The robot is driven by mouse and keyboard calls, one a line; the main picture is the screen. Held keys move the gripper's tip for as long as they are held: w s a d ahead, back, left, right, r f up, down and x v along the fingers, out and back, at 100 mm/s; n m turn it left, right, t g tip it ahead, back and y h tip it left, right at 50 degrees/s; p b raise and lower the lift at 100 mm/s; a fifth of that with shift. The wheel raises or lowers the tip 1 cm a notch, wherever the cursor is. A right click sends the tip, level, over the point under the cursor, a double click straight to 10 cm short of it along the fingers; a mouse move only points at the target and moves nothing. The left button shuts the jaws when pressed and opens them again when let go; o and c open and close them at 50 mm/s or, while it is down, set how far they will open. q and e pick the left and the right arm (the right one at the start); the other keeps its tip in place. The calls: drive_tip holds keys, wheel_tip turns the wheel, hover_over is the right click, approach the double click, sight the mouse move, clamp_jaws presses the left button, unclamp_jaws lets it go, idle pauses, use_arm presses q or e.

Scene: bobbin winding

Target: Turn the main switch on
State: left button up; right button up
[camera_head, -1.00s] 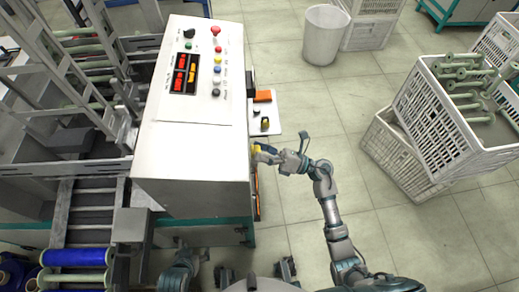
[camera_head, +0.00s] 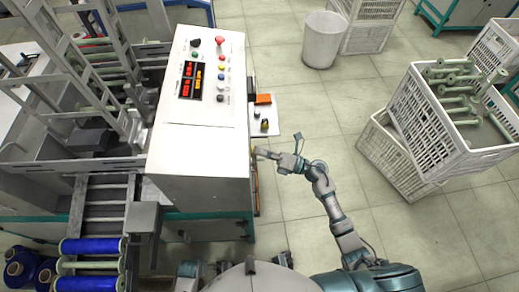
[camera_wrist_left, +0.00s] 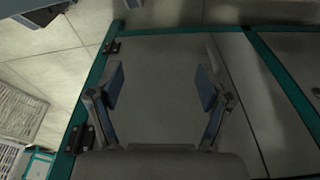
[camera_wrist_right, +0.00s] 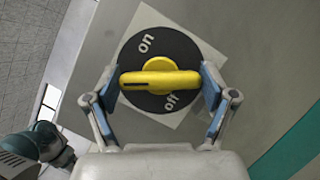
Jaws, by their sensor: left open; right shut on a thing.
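The main switch is a yellow handle (camera_wrist_right: 160,80) on a black round dial (camera_wrist_right: 160,47) marked "on" and "off", set on a pale plate. In the right wrist view the handle lies crosswise, its dark mark towards the left end, between the two labels. My right gripper (camera_wrist_right: 160,82) is shut on the handle, one finger at each end. In the head view my right gripper (camera_head: 262,152) is against the right side of the white machine (camera_head: 200,150), and the switch is mostly hidden. My left gripper (camera_wrist_left: 160,87) is open and empty, facing a grey panel with teal edges.
A control panel with red displays (camera_head: 191,79) and buttons tops the machine. A small shelf (camera_head: 264,120) juts out just beyond my right gripper. White crates (camera_head: 425,120) stand at the right and a white bin (camera_head: 324,40) at the back. Floor between is clear.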

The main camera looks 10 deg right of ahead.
use_arm(q)
drive_tip(key=shift+s+f, duration=0.15)
drive_tip(key=shift+f, duration=0.45)
use_arm(e)
drive_tip(key=shift+f, duration=0.2)
drive_tip(key=o, duration=1)
drive_tip(key=shift+w, duration=0.15)
drive_tip(key=shift+d, duration=0.2)
drive_tip(key=v, duration=1.1)
drive_tip(key=shift+s+d, duration=0.25)
drive_tip(key=shift+f, duration=0.1)
